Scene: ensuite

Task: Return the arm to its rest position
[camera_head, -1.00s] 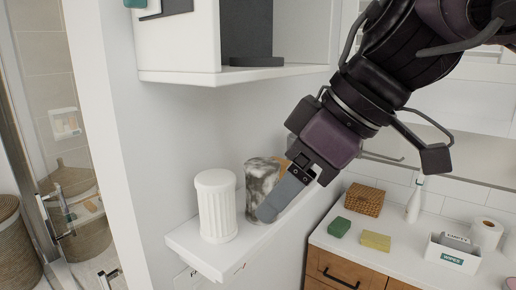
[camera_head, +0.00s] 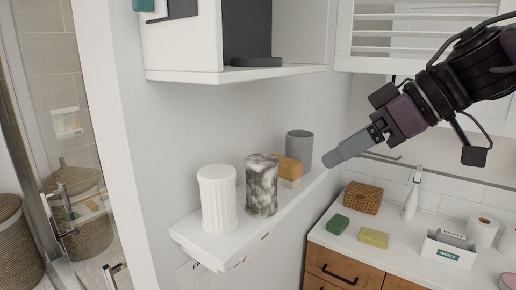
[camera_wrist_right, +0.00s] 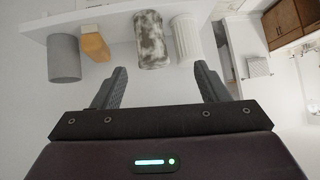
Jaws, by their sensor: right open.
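My right gripper (camera_head: 348,149) is raised in front of the wall shelf (camera_head: 205,243), to the right of the things standing on it. It is empty and touches nothing. In the right wrist view its two fingers (camera_wrist_right: 160,88) stand wide apart with nothing between them. On the shelf stand a white fluted cup (camera_head: 217,200), a grey-and-white marbled cup (camera_head: 262,186), a tan block with a pale lower part (camera_head: 289,168) and a grey cup (camera_head: 299,146). These show beyond the fingers in the right wrist view. My left gripper is not in view.
An upper white shelf unit (camera_head: 180,77) hangs above. At right, a counter holds a wicker box (camera_head: 362,197), a green sponge (camera_head: 338,224), a yellow sponge (camera_head: 373,238), a white bottle (camera_head: 411,200), a wipes box (camera_head: 449,250) and a paper roll (camera_head: 483,232). Free air surrounds my right gripper.

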